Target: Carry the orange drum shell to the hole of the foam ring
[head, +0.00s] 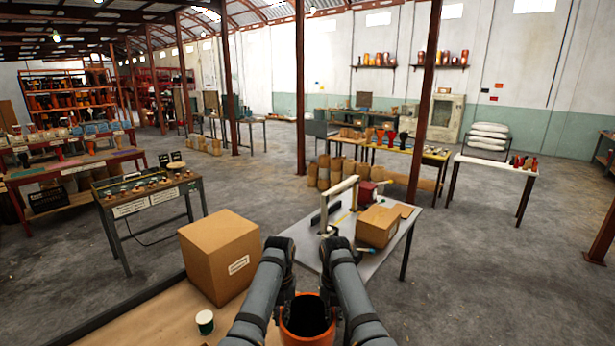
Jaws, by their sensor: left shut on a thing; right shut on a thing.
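The orange drum shell (308,317) is at the bottom centre of the head view, between my two arms. Its round open mouth faces up and its inside is dark. The frame's bottom edge cuts off its lower part. My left gripper (284,308) is shut on the shell's left side. My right gripper (334,308) is shut on its right side. My arms hide most of both grippers and their fingertips. I cannot tell how high the shell is above any surface. I cannot make out the foam ring in this view.
Beyond my arms, a grey table (302,236) holds a small box (377,226) and a pale frame (335,205). Open floor (490,275) lies at right.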

